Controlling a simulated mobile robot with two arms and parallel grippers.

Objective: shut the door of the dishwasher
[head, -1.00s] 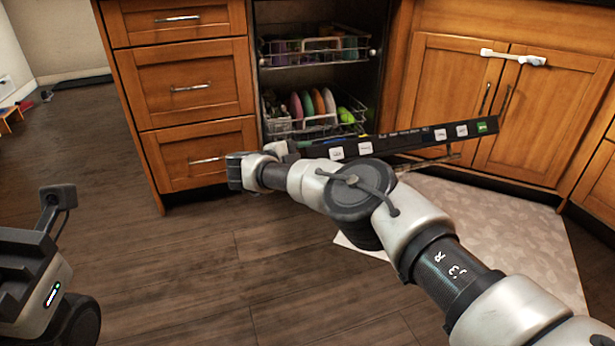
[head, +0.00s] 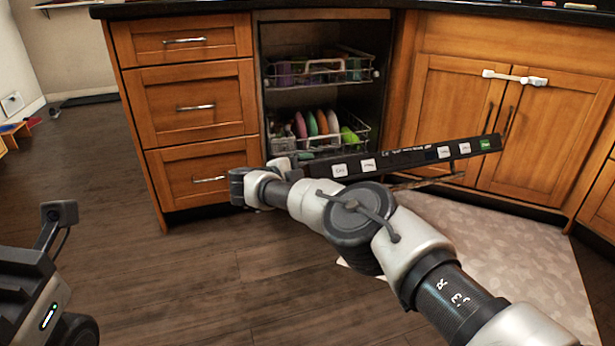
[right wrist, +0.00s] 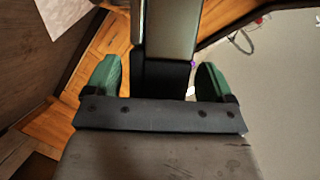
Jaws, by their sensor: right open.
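The dishwasher (head: 322,50) stands open between wooden cabinets. Its door is lowered and tilted; its dark top edge with the control labels (head: 420,155) slants up to the right. My right arm crosses in front of the door and hides part of it. My right gripper (head: 285,167) is at the left end of that edge, partly hidden by the arm. In the right wrist view its green-tipped fingers (right wrist: 158,80) are apart. A dark bar, seemingly the door's edge (right wrist: 168,30), lies between them; contact cannot be told. No left gripper jaws show.
Two racks hold dishes inside, the upper (head: 320,70) and the lower (head: 315,130). Drawers (head: 195,88) are at the left and cupboard doors (head: 540,140) at the right, all shut. A patterned mat (head: 500,240) lies at the right. Wooden floor (head: 170,280) is clear at the left.

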